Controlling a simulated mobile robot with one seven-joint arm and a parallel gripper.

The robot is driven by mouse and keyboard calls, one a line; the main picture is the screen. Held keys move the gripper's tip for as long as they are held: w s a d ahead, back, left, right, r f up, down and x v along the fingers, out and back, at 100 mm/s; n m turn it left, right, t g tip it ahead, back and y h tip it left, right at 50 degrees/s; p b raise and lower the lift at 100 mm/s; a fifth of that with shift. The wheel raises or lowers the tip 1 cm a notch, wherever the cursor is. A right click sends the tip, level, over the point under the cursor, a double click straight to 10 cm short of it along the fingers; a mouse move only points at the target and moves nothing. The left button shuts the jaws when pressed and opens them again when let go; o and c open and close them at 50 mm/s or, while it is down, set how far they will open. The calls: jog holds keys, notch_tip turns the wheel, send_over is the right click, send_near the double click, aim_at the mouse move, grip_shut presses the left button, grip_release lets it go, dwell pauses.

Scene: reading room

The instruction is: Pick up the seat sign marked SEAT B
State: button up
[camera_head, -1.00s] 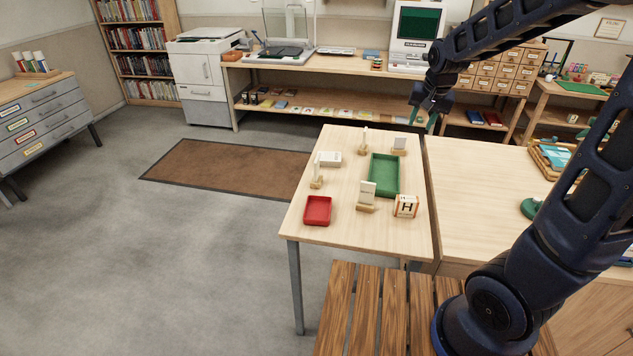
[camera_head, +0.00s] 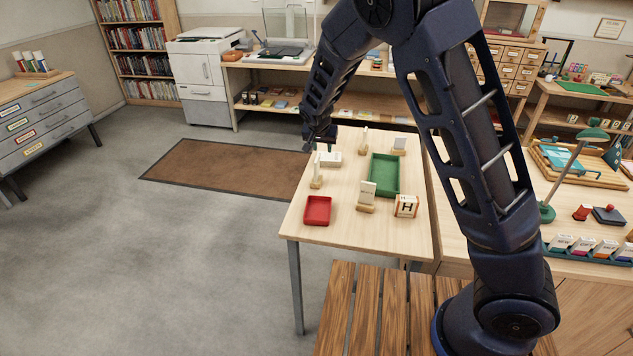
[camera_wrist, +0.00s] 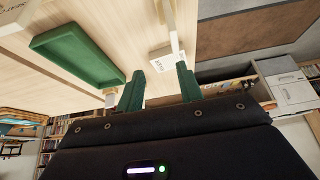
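Several white seat signs on small wooden bases stand on the pale table (camera_head: 335,228): a left one (camera_head: 317,170), a front one (camera_head: 367,192), a back one (camera_head: 364,140) and a back right one (camera_head: 399,144). Their lettering is too small to read, so I cannot tell which is SEAT B. My gripper (camera_wrist: 158,72) is open, its two green fingers apart with nothing between them. In the head view it hangs near the table's back left edge, its fingers barely visible. In the wrist view, one sign (camera_wrist: 173,25) appears nearly edge-on beyond the fingers.
A white printed block (camera_head: 330,158) lies beside the left sign. A green tray (camera_head: 372,174) is mid-table, a red tray (camera_head: 318,210) at front left and an H cube (camera_head: 405,206) at front right. A slatted bench (camera_head: 340,310) stands in front.

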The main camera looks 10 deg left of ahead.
aim_at(317, 164)
jog(key=a+f, duration=0.1)
jog(key=f, duration=0.1)
jog(key=w+a+f, duration=0.1)
jog(key=f, duration=0.1)
jog(key=w+a+f, duration=0.1)
jog(key=f, duration=0.1)
jog(key=shift+f, duration=0.1)
jog(key=shift+d+x, duration=0.2)
jog(key=shift+x, duration=2.45)
jog(key=shift+s, duration=0.2)
grip_shut()
